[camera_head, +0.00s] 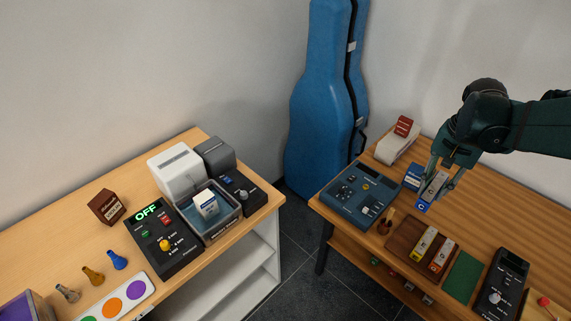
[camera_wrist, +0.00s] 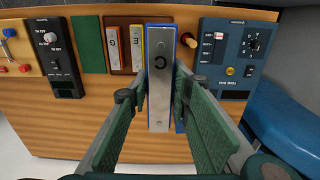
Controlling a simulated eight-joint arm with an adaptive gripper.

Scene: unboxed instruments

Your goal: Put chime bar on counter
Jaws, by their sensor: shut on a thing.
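The chime bar (camera_head: 433,189) is blue with a grey metal plate and the letter C at its end. My gripper (camera_head: 437,186) is shut on it over the right wooden counter (camera_head: 480,220). In the wrist view the chime bar (camera_wrist: 160,65) stands out lengthwise between the two green finger pads, and part of it is hidden below. I cannot tell exactly how high it is above the wood. An orange bar (camera_head: 442,256) marked G and a yellow bar (camera_head: 423,244) marked E lie on a brown tray (camera_head: 401,238).
A blue-grey device (camera_head: 360,196), a green mat (camera_head: 464,275) and a black device (camera_head: 502,284) stand around the tray. A small blue box (camera_head: 413,176) is close beside my gripper. The left counter (camera_head: 55,262) holds several devices and pegs. A floor gap separates the counters.

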